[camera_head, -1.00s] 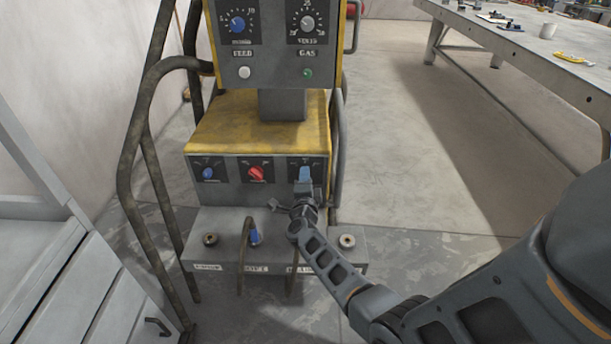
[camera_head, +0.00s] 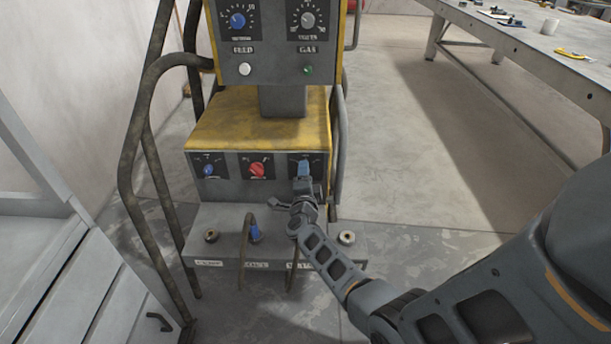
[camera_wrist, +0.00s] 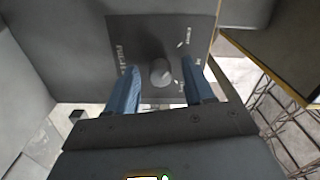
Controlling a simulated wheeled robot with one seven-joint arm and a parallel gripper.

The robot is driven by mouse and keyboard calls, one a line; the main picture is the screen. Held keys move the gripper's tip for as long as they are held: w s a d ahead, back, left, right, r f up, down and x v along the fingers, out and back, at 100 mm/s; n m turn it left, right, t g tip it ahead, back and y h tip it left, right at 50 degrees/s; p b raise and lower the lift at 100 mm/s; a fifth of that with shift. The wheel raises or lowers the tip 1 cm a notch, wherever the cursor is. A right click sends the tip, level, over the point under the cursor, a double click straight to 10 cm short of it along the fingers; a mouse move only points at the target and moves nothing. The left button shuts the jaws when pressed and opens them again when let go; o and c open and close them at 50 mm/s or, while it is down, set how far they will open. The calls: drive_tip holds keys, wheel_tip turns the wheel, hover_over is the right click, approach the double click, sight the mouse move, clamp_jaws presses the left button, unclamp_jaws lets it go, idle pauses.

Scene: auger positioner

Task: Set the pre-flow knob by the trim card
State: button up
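The lower panel of the yellow-topped machine (camera_head: 262,112) has a blue knob (camera_head: 208,170), a red knob (camera_head: 257,170) and a third knob at the right. A gap shows between the knob and each finger. I cannot make out a trim card.
Bent tube rails (camera_head: 130,150) flank the machine. A ledge (camera_head: 225,228) with fittings and cables sticks out below. A workbench (camera_head: 520,38) stands at the right; the floor between is clear.

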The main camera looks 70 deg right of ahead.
drive_tip(key=p+v, duration=0.2)
drive_tip(key=v, duration=0.5)
drive_tip(key=shift+a, duration=0.4)
drive_tip(key=shift+s, duration=0.2)
